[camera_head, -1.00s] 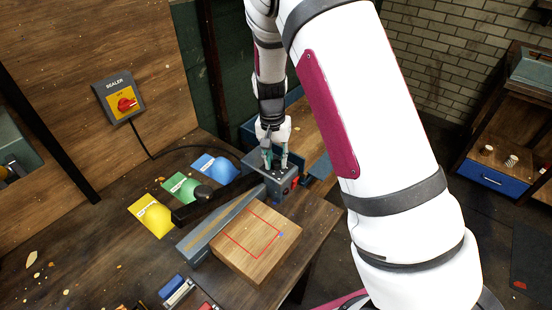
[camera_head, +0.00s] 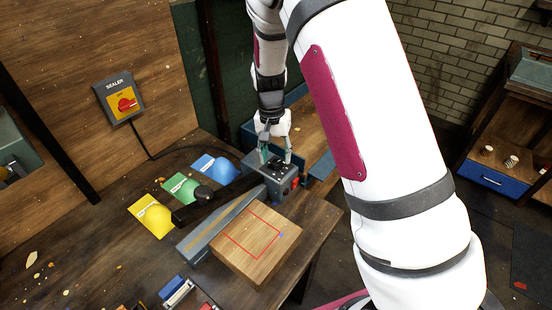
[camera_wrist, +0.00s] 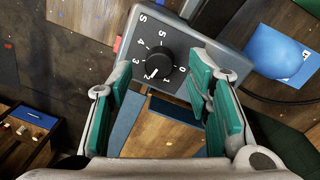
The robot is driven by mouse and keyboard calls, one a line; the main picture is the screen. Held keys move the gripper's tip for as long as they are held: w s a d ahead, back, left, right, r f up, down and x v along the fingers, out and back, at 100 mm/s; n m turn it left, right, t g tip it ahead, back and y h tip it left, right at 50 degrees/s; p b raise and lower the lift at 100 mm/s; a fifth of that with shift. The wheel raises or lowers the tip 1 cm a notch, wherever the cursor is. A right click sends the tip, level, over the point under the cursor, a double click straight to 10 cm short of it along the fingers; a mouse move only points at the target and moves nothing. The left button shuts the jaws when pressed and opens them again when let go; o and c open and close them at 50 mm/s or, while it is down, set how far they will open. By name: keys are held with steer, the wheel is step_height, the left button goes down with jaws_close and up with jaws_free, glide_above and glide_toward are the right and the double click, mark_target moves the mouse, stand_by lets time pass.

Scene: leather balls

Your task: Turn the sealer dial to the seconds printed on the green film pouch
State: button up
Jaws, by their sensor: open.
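The sealer's dial (camera_wrist: 160,62) is a black knob on a grey panel (camera_wrist: 178,30) numbered 0 to 5. Its white mark points down-left, near the 2. My gripper (camera_wrist: 158,80) is open, its green-padded fingers spread on either side below the dial, apart from it. In the head view my gripper (camera_head: 276,156) hangs just above the sealer's grey box (camera_head: 282,182); the dial is hard to make out there. The green film pouch (camera_head: 182,188) lies on the bench between the yellow and blue ones; its white label is too small to read.
A yellow pouch (camera_head: 151,214) and a blue pouch (camera_head: 214,167) flank the green one. The sealer's long bar (camera_head: 222,223) and a wooden block (camera_head: 256,245) stand in front. A wall switch marked SEALER (camera_head: 119,97) has a red knob.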

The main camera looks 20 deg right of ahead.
mark_target(274, 162)
step_height(274, 162, up, 10)
steer(key=shift+w+a, duration=0.15)
steer(key=shift+a, duration=0.1)
stand_by(0.4)
